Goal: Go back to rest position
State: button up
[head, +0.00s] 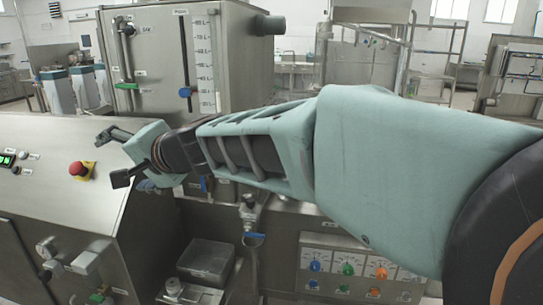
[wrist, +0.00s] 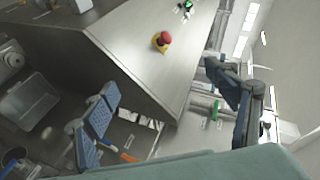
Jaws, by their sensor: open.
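My gripper (head: 118,157) is at the end of my teal arm, which reaches across the head view from the right to the left. It hangs in the air near the slanted right edge of the steel control console (head: 60,190). In the wrist view, the two blue-padded fingers of my gripper (wrist: 170,115) stand wide apart. Nothing is between them except the view of the console behind. The gripper is open and empty. My arm hides part of the machine's middle.
A red emergency button (head: 82,170) sits on the console, left of my gripper; it also shows in the wrist view (wrist: 162,41). A steel tank (head: 160,60) stands behind. Below my arm are a clear box (head: 206,262) and a panel with coloured knobs (head: 350,268).

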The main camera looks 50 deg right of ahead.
jog(key=s+a+f+n+g+y+p, duration=0.1)
jog(key=s+a+n+g+p, duration=0.15)
jog(key=s+a+n, duration=0.35)
jog(key=s+a+f+n+g+y+p, duration=0.1)
jog(key=s+a+n+g+y+p, duration=0.15)
jog(key=a, duration=0.55)
jog(key=s+d+f+n+g+h+p, duration=0.1)
jog(key=s+f+n+g+h+p, duration=0.2)
jog(key=s, duration=0.8)
jog(key=shift+s+f+n+h, duration=0.25)
jog(key=shift+f+n+h, duration=0.5)
jog(key=shift+n, duration=0.1)
jog(key=shift+c, duration=0.5)
